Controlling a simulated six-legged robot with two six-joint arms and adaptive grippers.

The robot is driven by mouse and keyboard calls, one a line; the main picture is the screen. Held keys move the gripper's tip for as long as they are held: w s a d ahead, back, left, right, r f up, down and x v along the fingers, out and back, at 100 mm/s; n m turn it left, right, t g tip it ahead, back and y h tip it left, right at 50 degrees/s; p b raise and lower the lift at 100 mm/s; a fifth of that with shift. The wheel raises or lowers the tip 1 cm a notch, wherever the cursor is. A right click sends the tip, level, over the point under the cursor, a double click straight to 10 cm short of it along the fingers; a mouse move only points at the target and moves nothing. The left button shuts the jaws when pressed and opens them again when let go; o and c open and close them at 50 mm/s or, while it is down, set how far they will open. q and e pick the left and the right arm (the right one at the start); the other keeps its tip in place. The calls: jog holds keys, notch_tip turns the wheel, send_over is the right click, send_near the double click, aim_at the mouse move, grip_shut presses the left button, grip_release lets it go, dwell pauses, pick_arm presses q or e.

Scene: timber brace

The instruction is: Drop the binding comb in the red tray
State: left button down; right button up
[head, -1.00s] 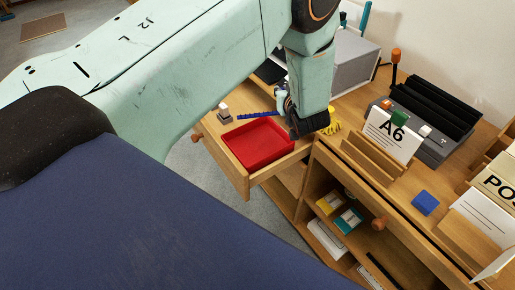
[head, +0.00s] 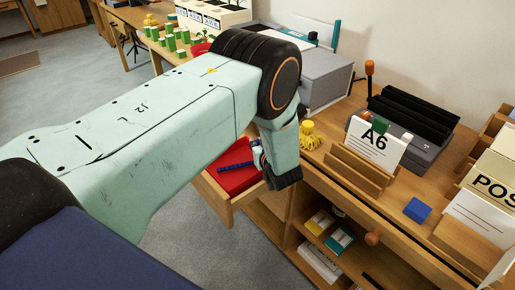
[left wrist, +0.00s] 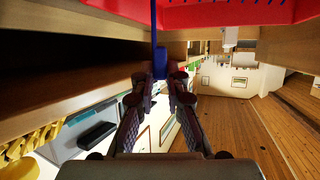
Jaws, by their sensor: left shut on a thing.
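The blue binding comb (head: 235,167) shows over the red tray (head: 240,183) in the head view. In the left wrist view the comb (left wrist: 160,62) sits between the fingertips of my left gripper (left wrist: 161,82), which is shut on it. The red tray (left wrist: 235,12) spans the top of that view, beside the comb; whether the comb touches it is unclear. The tray sits in an open drawer and is partly hidden by my left arm. In the head view my left gripper (head: 259,160) is at the tray's right side. My right gripper is not in view.
The wooden drawer (head: 214,199) stands out from the cabinet. A yellow object (head: 311,136), an A6 card holder (head: 357,168) and a blue block (head: 418,210) are on the top at right. Small boxes (head: 319,222) lie on the shelf below.

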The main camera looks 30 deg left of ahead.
pick_arm(q)
jog(key=shift+f, duration=0.55)
jog(key=shift+w, duration=0.15)
jog(key=shift+f, duration=0.1)
jog(key=c, duration=1.4)
grip_release()
jog(key=shift+f, duration=0.1)
jog(key=shift+o, duration=0.2)
jog(key=shift+r, duration=0.25)
